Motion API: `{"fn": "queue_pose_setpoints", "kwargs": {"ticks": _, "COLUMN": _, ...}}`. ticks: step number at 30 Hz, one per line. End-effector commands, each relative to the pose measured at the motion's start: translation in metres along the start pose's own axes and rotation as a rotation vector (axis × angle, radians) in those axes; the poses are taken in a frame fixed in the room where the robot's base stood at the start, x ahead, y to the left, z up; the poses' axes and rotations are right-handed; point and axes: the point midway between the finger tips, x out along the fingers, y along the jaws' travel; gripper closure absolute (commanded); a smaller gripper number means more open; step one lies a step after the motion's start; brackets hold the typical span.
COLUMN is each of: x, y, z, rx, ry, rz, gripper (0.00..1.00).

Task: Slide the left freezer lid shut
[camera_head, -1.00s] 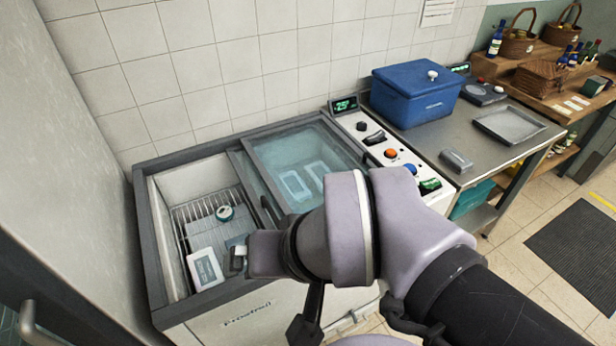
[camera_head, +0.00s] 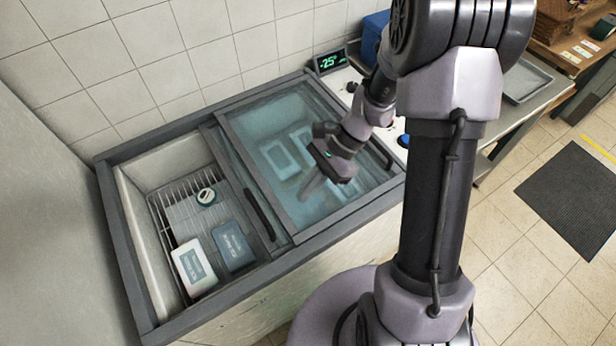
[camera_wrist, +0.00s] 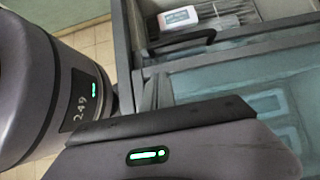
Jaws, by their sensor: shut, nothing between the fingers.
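The chest freezer (camera_head: 125,255) has its left bay uncovered. The left freezer lid (camera_head: 234,178) is slid to the right, mostly overlapped by the right glass lid (camera_head: 262,128); only its left strip shows. Its dark upright handle (camera_head: 260,214) stands beside the open bay. The handle also shows near the top of the wrist view (camera_wrist: 182,43). My gripper (camera_head: 312,187) is shut and empty over the right glass, to the right of that handle. I cannot tell whether it touches the glass.
The open bay holds a wire basket (camera_head: 165,213), a white box (camera_head: 194,266), a blue-grey box (camera_head: 233,245) and a round tub (camera_head: 207,196). The right lid's handle (camera_head: 378,152) is at right. Tiled wall stands behind; a dark floor mat (camera_head: 570,195) lies right.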

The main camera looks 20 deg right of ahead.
Motion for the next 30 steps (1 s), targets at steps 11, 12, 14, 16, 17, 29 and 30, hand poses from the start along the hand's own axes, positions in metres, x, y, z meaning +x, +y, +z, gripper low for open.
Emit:
{"fn": "queue_pose_setpoints", "kwargs": {"ticks": 11, "x": 0.073, "y": 0.0, "z": 0.012, "rx": -0.004, "ry": 0.002, "rz": 0.001, "gripper": 1.0}}
{"fn": "queue_pose_setpoints", "kwargs": {"ticks": 12, "x": 0.077, "y": 0.0, "z": 0.015, "rx": -0.004, "ry": 0.001, "rz": 0.002, "gripper": 1.0}}
{"fn": "queue_pose_setpoints", "kwargs": {"ticks": 14, "x": 0.081, "y": 0.0, "z": 0.02, "rx": -0.003, "ry": 0.001, "rz": 0.001, "gripper": 1.0}}
{"fn": "queue_pose_setpoints", "kwargs": {"ticks": 16, "x": 0.084, "y": 0.0, "z": 0.023, "rx": -0.003, "ry": 0.002, "rz": 0.0, "gripper": 1.0}}
{"fn": "queue_pose_setpoints", "kwargs": {"ticks": 17, "x": 0.085, "y": 0.0, "z": 0.024, "rx": -0.003, "ry": 0.002, "rz": 0.0, "gripper": 1.0}}
{"fn": "queue_pose_setpoints", "kwargs": {"ticks": 29, "x": 0.086, "y": -0.001, "z": 0.026, "rx": -0.002, "ry": 0.002, "rz": 0.0, "gripper": 1.0}}
{"fn": "queue_pose_setpoints", "kwargs": {"ticks": 30, "x": 0.087, "y": -0.003, "z": 0.027, "rx": -0.002, "ry": 0.002, "rz": 0.0, "gripper": 1.0}}
